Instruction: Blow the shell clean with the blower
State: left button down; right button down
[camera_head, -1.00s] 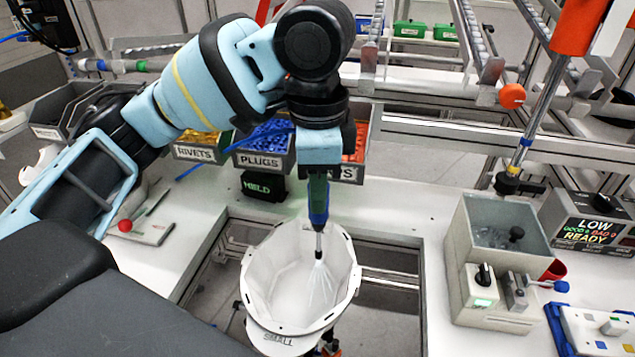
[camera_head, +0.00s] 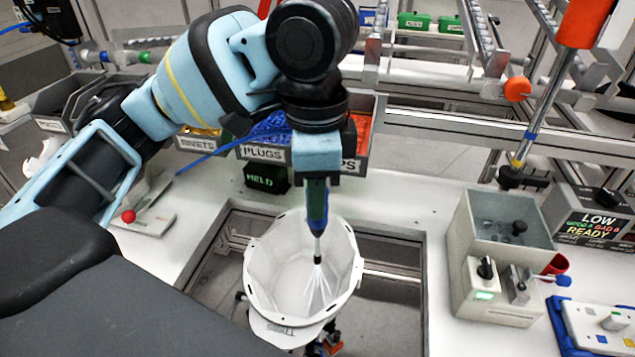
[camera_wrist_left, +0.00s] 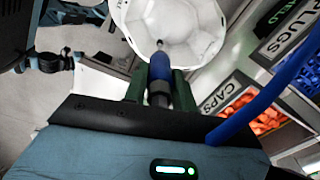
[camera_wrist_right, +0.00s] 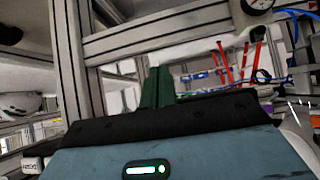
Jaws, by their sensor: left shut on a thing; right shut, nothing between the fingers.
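The white helmet shell (camera_head: 268,262) sits open side up over the cut-out in the bench, with printed lettering on its near rim.
Bins labelled rivets, plugs (camera_head: 262,152) and caps stand behind the shell, with a blue hose running past them. A green-lettered black box (camera_head: 266,178) stands close behind the shell. A grey machine (camera_head: 490,265) and a display (camera_head: 595,222) stand at right.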

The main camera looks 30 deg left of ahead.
pick_arm(q)
jog(key=shift+s+d, duration=0.2)
jog(key=shift+s, duration=0.65)
jog(key=c, duration=1.6)
grip_release()
jog(key=shift+c, duration=1.2)
notch_tip(320, 180, up, 10)
